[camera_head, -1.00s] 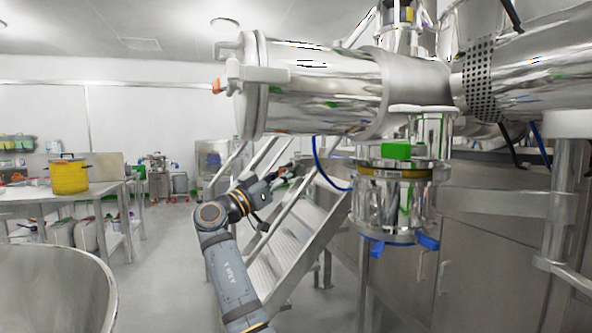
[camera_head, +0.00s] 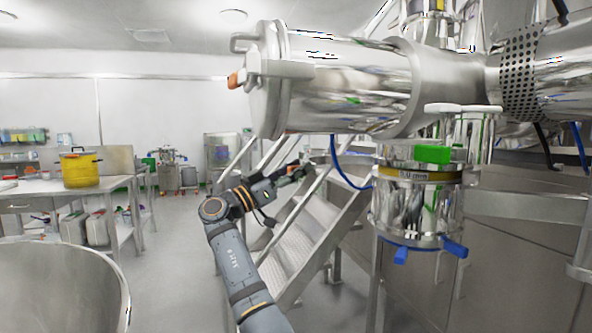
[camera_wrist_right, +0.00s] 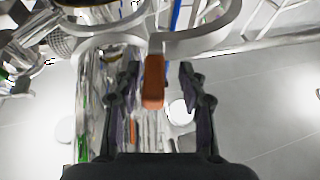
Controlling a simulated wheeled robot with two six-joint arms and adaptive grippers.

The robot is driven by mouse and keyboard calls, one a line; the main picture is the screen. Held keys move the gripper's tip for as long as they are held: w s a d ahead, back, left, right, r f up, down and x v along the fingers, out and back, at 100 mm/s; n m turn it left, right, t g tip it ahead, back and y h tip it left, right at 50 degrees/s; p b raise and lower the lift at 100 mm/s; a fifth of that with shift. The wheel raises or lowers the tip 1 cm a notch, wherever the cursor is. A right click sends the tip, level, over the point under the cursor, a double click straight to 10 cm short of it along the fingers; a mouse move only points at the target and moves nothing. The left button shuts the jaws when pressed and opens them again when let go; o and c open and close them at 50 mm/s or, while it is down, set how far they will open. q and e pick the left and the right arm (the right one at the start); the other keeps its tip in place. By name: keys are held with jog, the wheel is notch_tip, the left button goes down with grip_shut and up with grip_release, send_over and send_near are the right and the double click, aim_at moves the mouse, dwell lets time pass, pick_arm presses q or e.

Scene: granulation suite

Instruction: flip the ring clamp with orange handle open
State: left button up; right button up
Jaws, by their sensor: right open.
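The ring clamp (camera_head: 281,85) is a pale metal band around the left end of the large horizontal steel cylinder. Its orange handle (camera_head: 235,80) sticks out at the left in the head view. My right gripper (camera_head: 300,169) is below and right of the handle in that view, apart from it in the picture. In the right wrist view the open right gripper (camera_wrist_right: 160,70) has the orange handle (camera_wrist_right: 153,82) showing between its fingers. The pale metal clamp part (camera_wrist_right: 195,42) curves above it. I cannot tell the depth or any contact. My left gripper is not in view.
Steel steps with railings (camera_head: 305,240) stand behind my right arm. A steel vessel (camera_head: 415,212) with blue handles (camera_head: 454,247) and a green one (camera_head: 432,154) hangs at the right. A yellow pot (camera_head: 80,170) stands on a table at the left. A large bowl rim (camera_head: 118,285) is at lower left.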

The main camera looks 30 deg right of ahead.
jog(key=shift+a, duration=0.1)
jog(key=v, duration=1.1)
jog(key=shift+a, duration=0.4)
jog(key=shift+f, duration=0.15)
